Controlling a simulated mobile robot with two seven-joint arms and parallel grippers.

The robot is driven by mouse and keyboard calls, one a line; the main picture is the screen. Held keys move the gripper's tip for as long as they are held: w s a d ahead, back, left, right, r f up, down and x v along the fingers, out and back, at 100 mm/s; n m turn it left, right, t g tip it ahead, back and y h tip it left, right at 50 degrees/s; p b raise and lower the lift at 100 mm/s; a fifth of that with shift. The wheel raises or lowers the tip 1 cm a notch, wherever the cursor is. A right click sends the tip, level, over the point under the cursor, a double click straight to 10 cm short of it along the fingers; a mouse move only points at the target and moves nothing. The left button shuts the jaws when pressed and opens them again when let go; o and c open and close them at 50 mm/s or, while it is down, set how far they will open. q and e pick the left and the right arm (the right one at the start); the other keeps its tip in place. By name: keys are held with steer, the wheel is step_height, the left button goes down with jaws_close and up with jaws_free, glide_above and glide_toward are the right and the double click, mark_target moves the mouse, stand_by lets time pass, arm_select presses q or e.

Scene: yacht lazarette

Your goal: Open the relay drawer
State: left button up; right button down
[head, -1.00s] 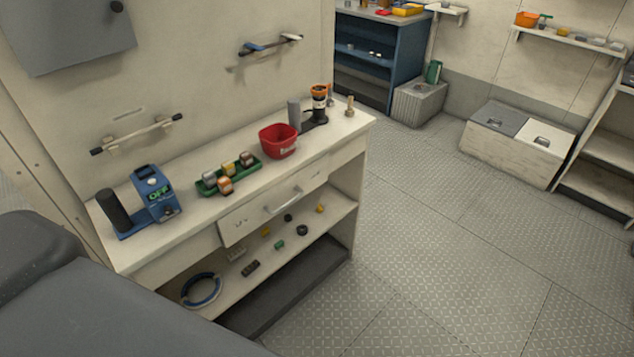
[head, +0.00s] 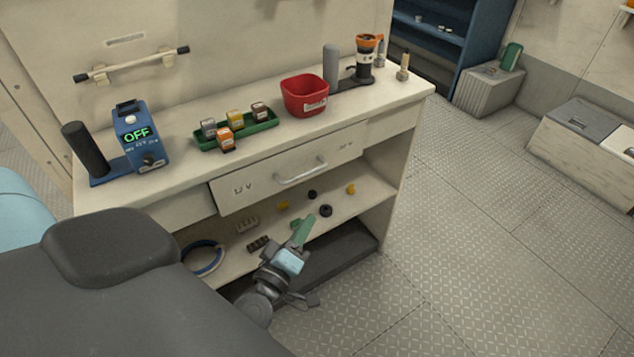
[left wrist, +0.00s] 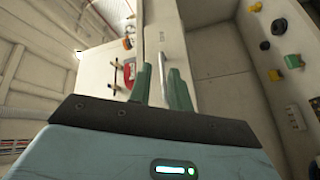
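The relay drawer (head: 245,190) is a cream panel under the bench top, with faint markings. Its front stands slightly proud of the bench; I cannot tell if it is ajar. Its pale bar handle (head: 301,171) runs across the front and also shows in the left wrist view (left wrist: 163,68). My left gripper (head: 303,231) has green fingers and is below and in front of the handle, apart from it. In the left wrist view the fingers (left wrist: 161,88) are spread and empty, with the handle lined up in the gap beyond them. My right gripper is out of view.
On the bench top (head: 180,195) stand a blue device (head: 136,137) reading OFF, a green tray (head: 262,127) of small blocks, a red bin (head: 305,96) and an orange-topped grinder-like item (head: 366,58). Small parts lie on the open shelf below.

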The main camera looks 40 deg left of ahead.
mark_target(309, 172)
arm_select(q)
steer(key=shift+w+a+r+n+g+y+b, duration=0.15)
steer(key=shift+w+a+r+n+y+b, duration=0.4)
steer(key=shift+w+a+n, duration=1.1)
steer(key=shift+w+a+r+n+g+y+b, duration=0.2)
steer(key=shift+w+a+n+y, duration=0.6)
steer(key=shift+w, duration=1.6)
steer(key=shift+w+a+r+n+g+y+b, duration=0.1)
steer(key=shift+w+a+r+n+y+b, duration=0.35)
steer(key=shift+w+a+n+y, duration=1.1)
steer(key=shift+w+d+f+m+h, duration=0.1)
steer(key=shift+w+d+m+h, duration=0.15)
steer(key=shift+w+m+h, duration=0.4)
steer(key=shift+c, duration=0.3)
steer(key=shift+s, duration=0.15)
jaws_close()
